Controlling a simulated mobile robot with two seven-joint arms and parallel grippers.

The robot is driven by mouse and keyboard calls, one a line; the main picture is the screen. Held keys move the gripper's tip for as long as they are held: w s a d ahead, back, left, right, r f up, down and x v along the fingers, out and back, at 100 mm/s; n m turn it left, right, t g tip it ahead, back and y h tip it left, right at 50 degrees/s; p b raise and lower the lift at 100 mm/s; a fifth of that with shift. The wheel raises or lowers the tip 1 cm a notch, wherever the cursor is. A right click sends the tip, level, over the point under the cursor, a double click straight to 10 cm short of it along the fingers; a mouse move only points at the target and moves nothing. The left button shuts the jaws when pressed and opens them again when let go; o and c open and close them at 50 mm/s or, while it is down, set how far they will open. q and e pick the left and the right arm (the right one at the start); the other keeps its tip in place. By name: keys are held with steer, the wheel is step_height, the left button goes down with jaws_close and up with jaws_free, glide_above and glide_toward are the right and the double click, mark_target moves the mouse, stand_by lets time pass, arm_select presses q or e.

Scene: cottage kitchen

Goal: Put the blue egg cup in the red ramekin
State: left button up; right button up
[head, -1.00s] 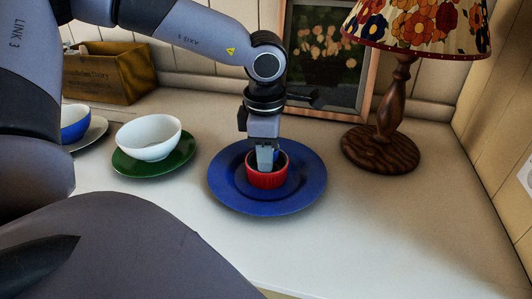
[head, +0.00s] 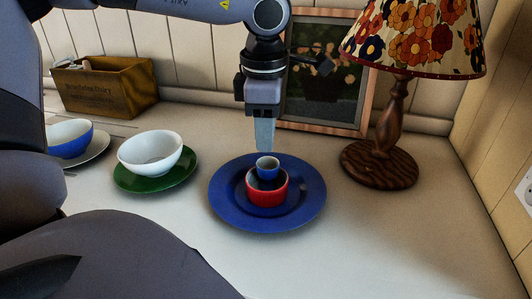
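The small blue egg cup (head: 267,164) sits upright in the red ramekin (head: 267,193), its rim above the ramekin's edge. The ramekin stands on a blue plate (head: 226,205) on the white counter. My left gripper (head: 264,148) points down just above and behind the egg cup, apart from it and empty. I see its fingers edge-on, one hiding the other, so the gap between them does not show; it has come off the cup, which fits open fingers. My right gripper is not in view.
A white bowl (head: 150,150) on a green plate (head: 130,182) stands left of the blue plate. A blue-and-white bowl (head: 70,142), a wooden crate (head: 110,90), a framed picture (head: 325,75) and a lamp (head: 380,163) stand around. The counter's front right is clear.

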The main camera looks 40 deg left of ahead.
arm_select(q)
steer(key=shift+s+d+r, duration=0.1)
steer(key=shift+r, duration=1.55)
steer(key=shift+f, duration=0.1)
